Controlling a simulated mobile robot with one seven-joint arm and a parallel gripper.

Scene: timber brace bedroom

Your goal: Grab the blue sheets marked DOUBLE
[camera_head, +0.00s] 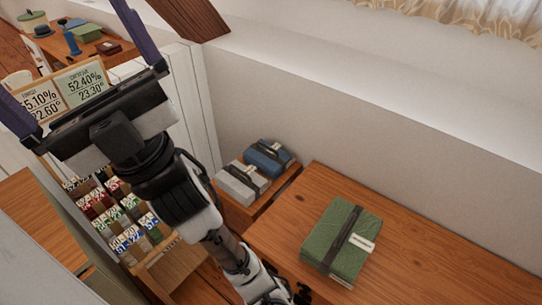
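A folded blue bundle (264,160) with a dark band and a pale label lies on a low wooden surface against the wall, near the middle of the view. The writing on its label is too small to read. A folded light grey bundle (238,186) lies just in front of it, also banded and labelled. My gripper (58,48) is at the upper left, its two fingers spread wide, well away from the blue bundle. Nothing is clearly held between the fingers.
A green banded bundle (328,229) lies on a wooden top (430,268) at the lower right. A shelf of small numbered items (125,220) stands left of my arm. Two number cards (84,82) show behind my gripper. A far desk (62,48) holds objects.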

